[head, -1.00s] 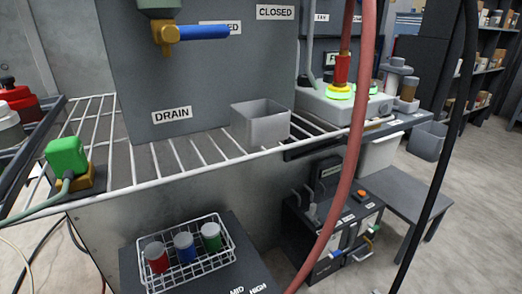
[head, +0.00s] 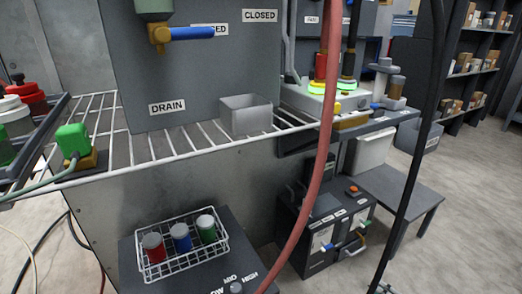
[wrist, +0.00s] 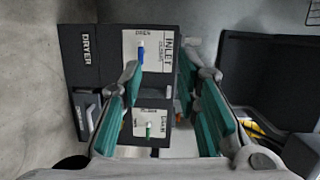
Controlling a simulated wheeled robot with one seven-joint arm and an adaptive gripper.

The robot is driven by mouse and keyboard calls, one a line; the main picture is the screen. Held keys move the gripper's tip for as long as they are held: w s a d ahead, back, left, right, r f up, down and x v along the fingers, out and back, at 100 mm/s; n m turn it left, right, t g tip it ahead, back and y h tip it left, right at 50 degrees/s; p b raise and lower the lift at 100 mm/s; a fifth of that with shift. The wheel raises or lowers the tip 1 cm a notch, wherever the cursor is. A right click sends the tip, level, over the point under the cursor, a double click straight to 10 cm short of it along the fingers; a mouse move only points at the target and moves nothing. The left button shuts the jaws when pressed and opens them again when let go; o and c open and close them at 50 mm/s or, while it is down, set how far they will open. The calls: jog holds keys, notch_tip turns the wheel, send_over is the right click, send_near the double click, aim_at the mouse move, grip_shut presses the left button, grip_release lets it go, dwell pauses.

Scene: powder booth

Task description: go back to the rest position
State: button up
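My gripper (wrist: 160,92) shows in the wrist view with its two teal-padded fingers apart and nothing between them. It faces a dark box labelled DRYER (wrist: 88,50), whose white INLET panel (wrist: 150,50) has a blue handle (wrist: 140,55) and whose lower panel has a green handle (wrist: 149,130). No contact with the box is visible. My gripper is not visible in the head view. There, a dark box with white panels (head: 322,232) stands low on the floor, with a blue-handled valve (head: 328,246) on its front.
A wire shelf (head: 185,148) carries a grey open bin (head: 246,116). Below it, a wire basket (head: 165,268) holds red, blue and green capped jars. A red hose (head: 325,150) and a black cable (head: 415,160) hang across the view. Open floor (head: 470,200) lies at the right.

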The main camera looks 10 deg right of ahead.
jog(key=w+a+r+n+g+y, duration=0.25)
jog(key=r+g, duration=0.25)
jog(key=r, duration=0.5)
jog(key=w+a+r+n+g+y, duration=0.1)
jog(key=a+r+n+g, duration=0.3)
jog(key=r, duration=0.5)
jog(key=s+a+r+n+g+h, duration=0.2)
jog(key=a+r+g, duration=0.3)
jog(key=r, duration=0.5)
jog(key=s+a+r+n+g+h, duration=0.1)
jog(key=s+a+r+g+h, duration=0.15)
jog(key=a+r, duration=0.55)
jog(key=s+a+r+n+h, duration=0.1)
jog(key=s+a+r+h, duration=0.15)
jog(key=s+r, duration=0.35)
jog(key=s+a+r+h, duration=0.2)
jog(key=s+a+r, duration=0.2)
jog(key=s+r, duration=0.15)
jog(key=s+a+r+t+h, duration=0.15)
jog(key=s+h, duration=0.25)
jog(key=s, duration=1.2)
notch_tip(320, 180, up, 35)
jog(key=t+p, duration=0.4)
jog(key=p, duration=2.9)
jog(key=shift+d+n, duration=0.35)
jog(key=shift+d, duration=0.1)
